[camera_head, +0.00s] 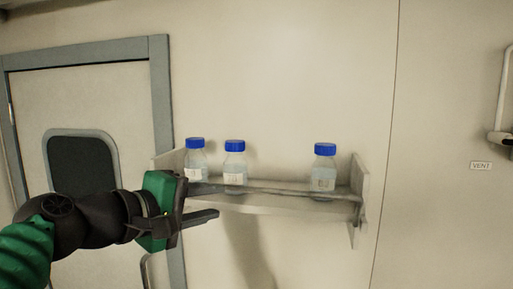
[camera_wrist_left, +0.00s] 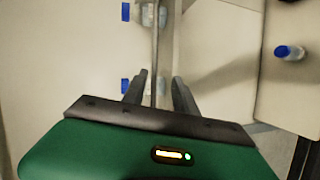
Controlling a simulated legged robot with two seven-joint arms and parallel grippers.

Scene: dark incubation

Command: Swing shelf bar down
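The shelf bar (camera_head: 275,190) is a thin rod across the front of the wall shelf (camera_head: 285,206), in front of the bottles. In the left wrist view the bar (camera_wrist_left: 155,50) runs upright in the picture, down to between the fingers. My left gripper (camera_head: 206,203) is at the shelf's left end, its fingers pointing right. In the left wrist view the gripper (camera_wrist_left: 160,82) has its fingers apart, with gaps beside the bar, so it is open around or just short of it; the exact depth is unclear. My right gripper is not in view.
Blue-capped bottles stand on the shelf: left (camera_head: 195,160), middle (camera_head: 235,163) and right (camera_head: 324,168). A blue-capped bottle (camera_wrist_left: 289,52) shows at the right in the left wrist view. A grey-framed door (camera_head: 100,90) is at left.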

